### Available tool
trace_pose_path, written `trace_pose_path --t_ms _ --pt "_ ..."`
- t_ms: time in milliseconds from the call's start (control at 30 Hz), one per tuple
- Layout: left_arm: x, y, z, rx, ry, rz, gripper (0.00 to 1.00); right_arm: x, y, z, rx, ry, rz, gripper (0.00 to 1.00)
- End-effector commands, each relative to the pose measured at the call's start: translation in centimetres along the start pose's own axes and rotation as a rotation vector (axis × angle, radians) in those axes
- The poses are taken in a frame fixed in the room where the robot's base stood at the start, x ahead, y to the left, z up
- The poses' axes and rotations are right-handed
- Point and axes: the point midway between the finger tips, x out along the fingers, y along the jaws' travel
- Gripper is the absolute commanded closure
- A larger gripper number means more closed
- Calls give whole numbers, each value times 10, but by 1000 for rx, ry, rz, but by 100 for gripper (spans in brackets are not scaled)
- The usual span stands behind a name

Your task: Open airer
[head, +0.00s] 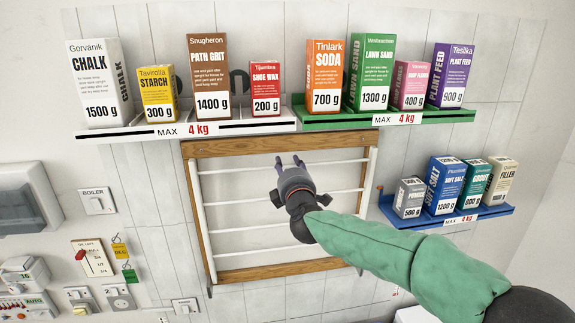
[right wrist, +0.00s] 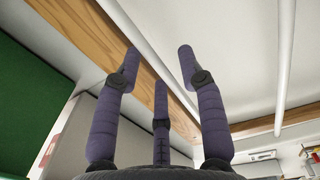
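The airer (head: 230,148) is a wooden frame with several white cross rods, lying flat against the tiled wall below the shelves. In the right wrist view its wooden bar (right wrist: 90,30) runs diagonally, with a white rod (right wrist: 130,28) beside it. My right gripper (head: 288,160) is in front of the airer's upper middle, fingers pointing up towards the top bar. In the right wrist view its purple fingers (right wrist: 160,58) are spread apart with nothing held between them. Whether a fingertip touches the wood or rod cannot be told. My left gripper is not in view.
Above the airer, a white shelf (head: 180,130) and a green shelf (head: 320,121) carry several boxes. A blue shelf (head: 460,222) with boxes stands at the right. Switches and a boiler switch (head: 97,201) are on the left wall.

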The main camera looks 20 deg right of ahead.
Motion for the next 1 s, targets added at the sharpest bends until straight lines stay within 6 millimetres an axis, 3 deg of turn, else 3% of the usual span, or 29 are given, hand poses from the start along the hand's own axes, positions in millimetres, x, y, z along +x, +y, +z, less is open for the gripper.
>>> trace_pose_path --t_ms 433,467,600,1000 --pt "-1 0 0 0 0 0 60 11 -1 0 1 0 -1 60" --pt "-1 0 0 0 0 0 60 11 0 0 1 0 -1 63" --pt "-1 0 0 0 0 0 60 11 0 0 1 0 -1 100" --pt "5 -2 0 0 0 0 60 8 -2 0 1 0 12 100"
